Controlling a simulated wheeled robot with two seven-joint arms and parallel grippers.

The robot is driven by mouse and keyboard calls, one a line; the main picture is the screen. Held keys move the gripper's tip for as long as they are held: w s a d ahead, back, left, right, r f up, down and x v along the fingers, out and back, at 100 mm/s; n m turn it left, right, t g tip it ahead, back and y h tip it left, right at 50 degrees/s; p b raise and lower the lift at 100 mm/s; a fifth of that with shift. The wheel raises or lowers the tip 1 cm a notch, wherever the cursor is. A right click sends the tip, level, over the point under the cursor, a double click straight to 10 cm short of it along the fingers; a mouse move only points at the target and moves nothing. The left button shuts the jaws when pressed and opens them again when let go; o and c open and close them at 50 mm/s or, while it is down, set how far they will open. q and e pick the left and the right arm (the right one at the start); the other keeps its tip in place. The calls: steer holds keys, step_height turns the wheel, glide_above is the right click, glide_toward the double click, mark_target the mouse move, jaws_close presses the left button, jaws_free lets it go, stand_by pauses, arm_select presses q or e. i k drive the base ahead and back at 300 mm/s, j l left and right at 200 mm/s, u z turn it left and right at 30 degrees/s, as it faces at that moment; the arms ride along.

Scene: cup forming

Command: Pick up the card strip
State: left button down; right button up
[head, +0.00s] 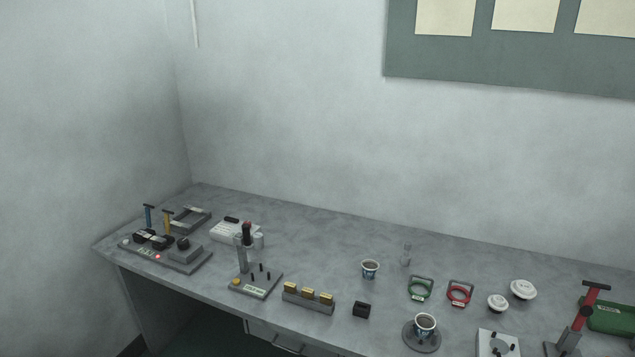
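Neither of my grippers shows in the head view. I cannot make out the card strip for certain. The tray stands behind a grey station with blue and yellow T-handles (183,262).
The back middle is clear.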

mark_target(160, 240)
steer(key=j+u, duration=0.35)
steer(key=j, duration=0.15)
steer(key=j+u, duration=0.4)
steer(key=i+j, duration=0.05)
steer(key=j, duration=0.05)
